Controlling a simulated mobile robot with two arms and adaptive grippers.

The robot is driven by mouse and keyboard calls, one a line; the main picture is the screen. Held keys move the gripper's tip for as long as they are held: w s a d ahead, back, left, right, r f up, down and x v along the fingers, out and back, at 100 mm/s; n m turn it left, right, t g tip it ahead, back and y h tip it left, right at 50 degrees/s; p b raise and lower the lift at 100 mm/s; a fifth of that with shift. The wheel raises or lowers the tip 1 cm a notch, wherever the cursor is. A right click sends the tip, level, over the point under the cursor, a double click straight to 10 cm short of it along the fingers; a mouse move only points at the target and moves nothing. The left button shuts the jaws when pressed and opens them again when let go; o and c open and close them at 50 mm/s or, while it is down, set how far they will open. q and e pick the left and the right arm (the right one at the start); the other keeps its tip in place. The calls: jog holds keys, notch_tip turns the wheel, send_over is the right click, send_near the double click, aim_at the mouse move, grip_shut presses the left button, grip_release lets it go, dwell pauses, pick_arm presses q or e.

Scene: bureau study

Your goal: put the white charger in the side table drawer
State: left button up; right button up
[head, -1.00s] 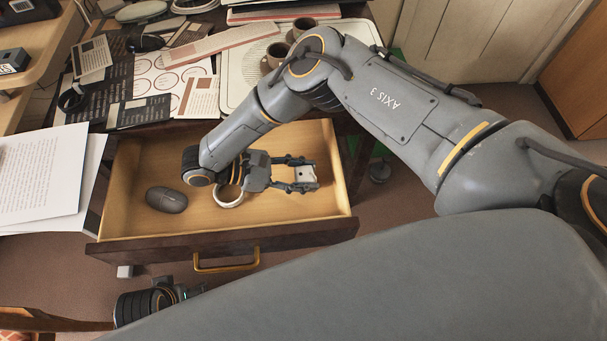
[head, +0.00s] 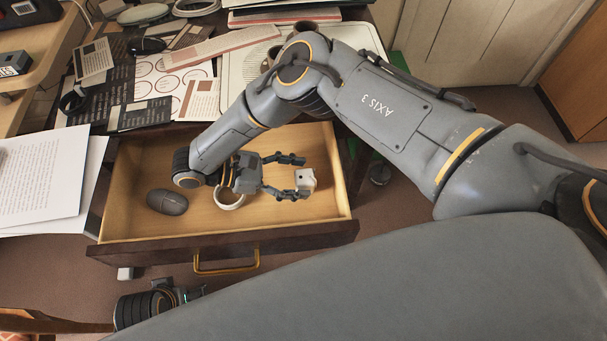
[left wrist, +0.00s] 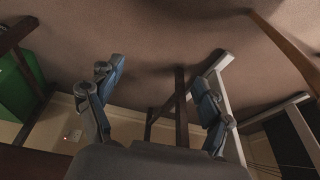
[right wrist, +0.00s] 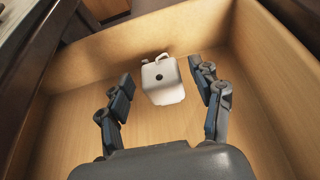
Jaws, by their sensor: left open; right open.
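The white charger (head: 306,180) is inside the open side table drawer (head: 290,232), near its right end. In the right wrist view the charger (right wrist: 163,80) sits just beyond the fingertips, with space on both sides. My right gripper (head: 299,176) reaches into the drawer, open and holding nothing. Its fingers (right wrist: 164,82) are spread in the right wrist view. My left gripper (head: 193,292) is low in front of the drawer, mostly hidden by my own body. Its fingers (left wrist: 161,82) are apart and empty in the left wrist view.
A dark mouse (head: 167,201) lies at the left in the drawer, and a white ring-shaped item (head: 230,199) is under my right wrist. Papers, a tray (head: 240,75) and cups crowd the desk above. The drawer front has a brass handle (head: 226,266).

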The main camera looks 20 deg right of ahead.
aim_at(299, 177)
jog(key=v, duration=0.4)
jog(key=shift+w+a+r, duration=0.1)
jog(key=shift+a+r, duration=0.05)
jog(key=shift+a, duration=0.05)
jog(key=shift+w+a+r, duration=0.1)
jog(key=shift+a+r, duration=0.1)
jog(key=shift+a, duration=0.3)
pick_arm(q)
notch_tip(299, 177, down, 2)
jog(key=shift+s, duration=0.15)
